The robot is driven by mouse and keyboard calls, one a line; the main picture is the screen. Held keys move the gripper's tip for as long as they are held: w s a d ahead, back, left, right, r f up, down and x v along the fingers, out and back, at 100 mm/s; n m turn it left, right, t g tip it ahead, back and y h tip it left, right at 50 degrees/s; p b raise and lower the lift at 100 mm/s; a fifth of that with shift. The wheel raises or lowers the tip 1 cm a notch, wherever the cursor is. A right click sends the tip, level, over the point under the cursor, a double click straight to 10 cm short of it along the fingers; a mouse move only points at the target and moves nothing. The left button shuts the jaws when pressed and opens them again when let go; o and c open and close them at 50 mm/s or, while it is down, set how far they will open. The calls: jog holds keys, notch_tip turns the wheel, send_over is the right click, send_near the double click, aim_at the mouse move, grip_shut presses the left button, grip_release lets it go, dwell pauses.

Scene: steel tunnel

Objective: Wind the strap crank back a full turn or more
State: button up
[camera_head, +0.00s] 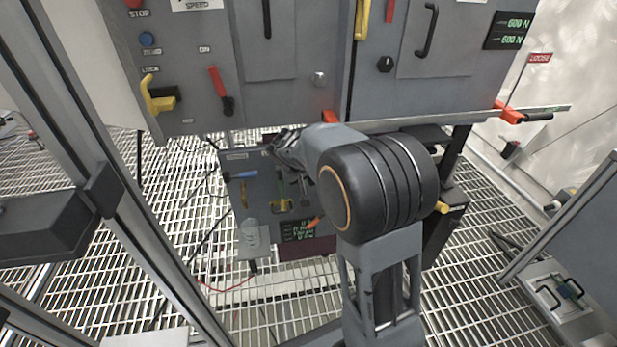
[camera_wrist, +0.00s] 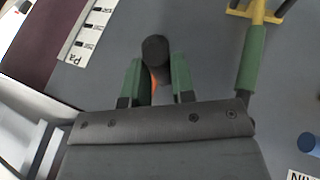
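In the wrist view, my gripper (camera_wrist: 157,75) has its two green fingers on either side of a dark round knob (camera_wrist: 155,50). The knob fills the gap, and both fingers appear to touch it. An orange part (camera_wrist: 153,80) shows between the fingers below the knob; I take knob and orange part for the strap crank. My gripper's body hides the rest of it. In the head view, my arm covers the gripper's fingertips over the low grey panel (camera_head: 262,205), so the grip does not show clearly there.
A yellow bracket (camera_wrist: 245,12) with a green-gripped lever (camera_wrist: 252,60) stands close right of my gripper in the wrist view. A blue cylinder (camera_wrist: 308,142) is farther right. A labelled white strip (camera_wrist: 85,40) lies at left. A large grey cabinet (camera_head: 285,95) stands beyond my arm.

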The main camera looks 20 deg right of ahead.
jog(key=o, duration=0.4)
jog(key=shift+r, duration=0.1)
jog(key=p+v, duration=0.5)
jog(key=v, duration=0.8)
jog(key=shift+s+a+r, duration=0.1)
jog(key=shift+s+r, duration=0.05)
jog(key=shift+r, duration=0.1)
jog(key=shift+r, duration=0.1)
jog(key=s+r+y+p, duration=0.2)
jog(key=s+r+p, duration=0.4)
jog(key=r+p, duration=0.4)
jog(key=s+a+r+n+y+p, duration=0.1)
jog(key=s+r+p, duration=0.5)
jog(key=r+p, duration=0.4)
jog(key=s+a+r+y+p, duration=0.1)
jog(key=s+r+y+p, duration=0.1)
jog(key=s+r+p, duration=0.4)
notch_tip(320, 180, up, 5)
jog(key=shift+s+a+f+n+y+p, duration=0.1)
jog(key=shift+a+f+n+y+p, duration=0.15)
jog(key=shift+p, duration=3.85)
